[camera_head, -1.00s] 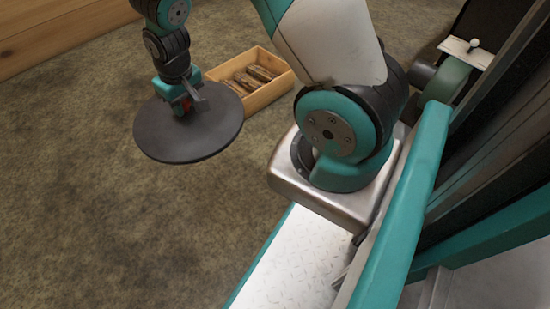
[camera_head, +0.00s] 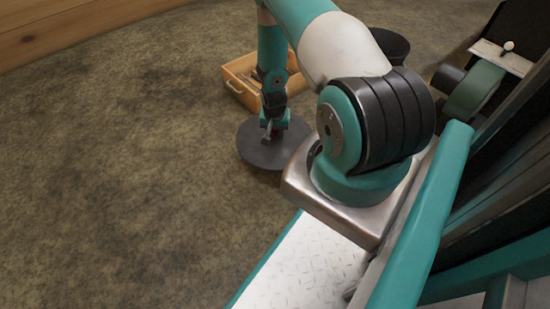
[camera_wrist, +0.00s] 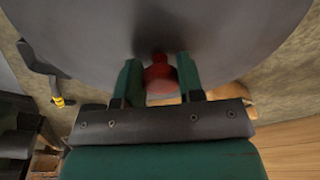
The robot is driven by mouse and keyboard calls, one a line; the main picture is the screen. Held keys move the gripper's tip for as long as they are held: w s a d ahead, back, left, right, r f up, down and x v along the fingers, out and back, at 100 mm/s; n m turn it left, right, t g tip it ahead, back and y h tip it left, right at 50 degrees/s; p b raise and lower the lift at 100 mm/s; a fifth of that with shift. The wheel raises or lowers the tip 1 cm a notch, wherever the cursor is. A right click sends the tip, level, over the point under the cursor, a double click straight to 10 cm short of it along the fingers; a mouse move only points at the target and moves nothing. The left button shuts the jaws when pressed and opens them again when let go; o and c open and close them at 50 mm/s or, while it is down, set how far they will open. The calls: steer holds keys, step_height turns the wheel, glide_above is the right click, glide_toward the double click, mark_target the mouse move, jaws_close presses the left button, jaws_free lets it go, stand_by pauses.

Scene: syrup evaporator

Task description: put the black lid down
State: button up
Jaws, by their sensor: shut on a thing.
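The black lid (camera_head: 262,152) is a dark round disc in the head view, low beside my base. My gripper (camera_head: 271,130) is above its middle, pointing down. In the wrist view the lid (camera_wrist: 80,30) fills the upper part, and my gripper (camera_wrist: 160,80) is shut on its red knob (camera_wrist: 159,76), one finger on each side. My base hides part of the lid's right side in the head view. I cannot tell whether the lid touches the floor.
A wooden crate (camera_head: 236,88) stands on the floor just behind my gripper, partly hidden by my arm. A wooden wall (camera_head: 60,28) runs along the far left. A dark round thing (camera_head: 390,45) is behind my arm. The brown floor (camera_head: 120,170) to the left is clear.

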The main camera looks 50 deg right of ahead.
step_height(320, 180, down, 13)
steer(key=b, duration=0.6)
steer(key=shift+f, duration=0.1)
steer(key=shift+f, duration=0.1)
steer(key=shift+f, duration=0.15)
steer(key=o, duration=1.1)
